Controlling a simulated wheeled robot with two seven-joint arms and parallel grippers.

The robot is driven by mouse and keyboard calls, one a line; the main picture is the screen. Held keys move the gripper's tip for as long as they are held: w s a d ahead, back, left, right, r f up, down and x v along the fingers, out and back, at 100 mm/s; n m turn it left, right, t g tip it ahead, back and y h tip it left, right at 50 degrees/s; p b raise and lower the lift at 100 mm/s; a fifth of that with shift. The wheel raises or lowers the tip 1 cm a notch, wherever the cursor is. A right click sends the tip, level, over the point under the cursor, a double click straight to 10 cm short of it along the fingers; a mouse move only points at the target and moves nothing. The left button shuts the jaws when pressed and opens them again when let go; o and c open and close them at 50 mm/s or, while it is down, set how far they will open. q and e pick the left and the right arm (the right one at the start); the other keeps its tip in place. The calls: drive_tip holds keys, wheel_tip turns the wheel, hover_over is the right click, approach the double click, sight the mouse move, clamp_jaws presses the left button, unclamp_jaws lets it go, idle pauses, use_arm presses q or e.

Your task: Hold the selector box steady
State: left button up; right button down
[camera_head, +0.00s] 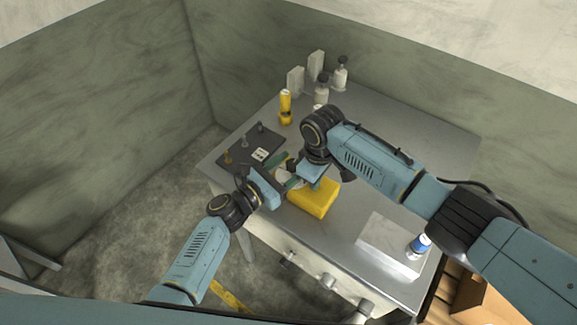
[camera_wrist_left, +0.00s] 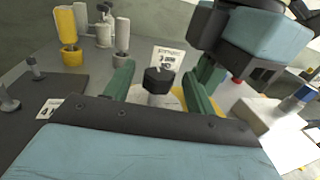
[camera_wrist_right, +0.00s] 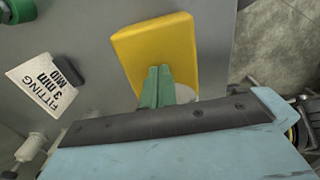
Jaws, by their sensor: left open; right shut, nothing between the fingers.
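The yellow box (camera_head: 313,198), which I take for the selector box, sits on the table near its front edge. In the right wrist view the box (camera_wrist_right: 158,45) is tilted in the picture. My right gripper (camera_head: 317,184) is shut and empty; its green fingertips (camera_wrist_right: 158,70) are over or against the box, and contact cannot be told. My left gripper (camera_head: 284,171) is open. In the left wrist view its green fingers (camera_wrist_left: 155,65) stand either side of a black knob (camera_wrist_left: 157,80) above a pale round part. Whether they touch the knob cannot be told.
A dark board (camera_head: 240,152) with several pegs lies left. A yellow bottle (camera_head: 285,106) and pale dispensers (camera_head: 340,75) stand at the back. A pale block (camera_head: 385,243) and blue-white can (camera_head: 418,246) are front right. A printed card (camera_wrist_right: 42,82) stands near the box.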

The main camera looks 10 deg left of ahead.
use_arm(q)
drive_tip(key=shift+f, duration=0.1)
drive_tip(key=c, duration=1)
drive_tip(key=shift+o, duration=0.2)
drive_tip(key=shift+m+h, duration=0.3)
drive_tip(key=shift+w+a+f+m+g+h, duration=0.15)
drive_tip(key=shift+m+g+h, duration=1.05)
drive_tip(key=shift+g, duration=0.6)
drive_tip(key=shift+w+a+r+m+g+h, duration=0.15)
drive_tip(key=shift+m+g+h, duration=1)
drive_tip(key=shift+g, duration=0.65)
drive_tip(key=shift+d+f+m, duration=0.1)
drive_tip(key=shift+m, duration=0.15)
drive_tip(key=shift+s+m+g, duration=0.1)
drive_tip(key=shift+m+g, duration=0.2)
drive_tip(key=shift+g, duration=0.3)
drive_tip(key=o, duration=0.9)
drive_tip(key=shift+d, duration=0.1)
drive_tip(key=shift+o, duration=0.3)
